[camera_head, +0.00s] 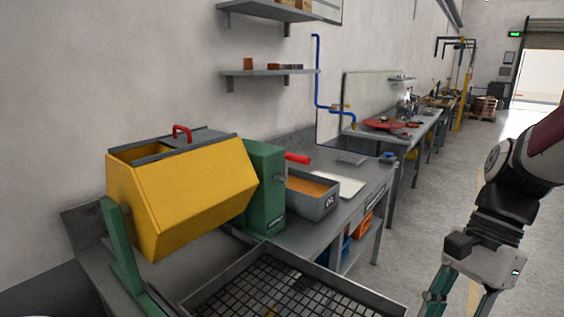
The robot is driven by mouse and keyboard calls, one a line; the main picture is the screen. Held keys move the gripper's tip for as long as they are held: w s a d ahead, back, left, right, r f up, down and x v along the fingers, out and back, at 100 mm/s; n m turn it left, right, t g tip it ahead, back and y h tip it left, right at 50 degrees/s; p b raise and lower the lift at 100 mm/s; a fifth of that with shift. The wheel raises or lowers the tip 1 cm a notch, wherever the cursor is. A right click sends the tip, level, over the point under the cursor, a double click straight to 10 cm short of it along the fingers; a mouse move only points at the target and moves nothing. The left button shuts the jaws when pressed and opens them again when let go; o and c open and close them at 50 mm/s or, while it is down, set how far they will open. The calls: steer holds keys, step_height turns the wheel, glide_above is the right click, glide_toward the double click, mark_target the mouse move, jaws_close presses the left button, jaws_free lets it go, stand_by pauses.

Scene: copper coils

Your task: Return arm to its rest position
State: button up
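My arm comes in from the right edge, above the open floor to the right of the benches. My gripper (460,300) hangs at the lower right, pointing down. Its two green fingers stand apart where they show, but the bottom edge of the picture cuts off their tips. I cannot see whether they meet lower down or whether anything is between them. The visible part of the gripper touches nothing.
A yellow tumbler drum (180,195) with a red handle sits on a green stand (264,190). A grid-bottomed tray (345,287) is in front. A grey bin (312,205) stands on the workbench (372,177). The floor (425,205) right of the benches is clear.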

steer(key=s+a+r+n+t+h, duration=0.3)
steer(key=s+r+n+t, duration=0.3)
steer(key=n, duration=0.8)
steer(key=shift+a+t+h, duration=0.4)
steer(key=shift+t+h, duration=0.2)
steer(key=shift+h, duration=0.1)
steer(key=shift+s, duration=0.1)
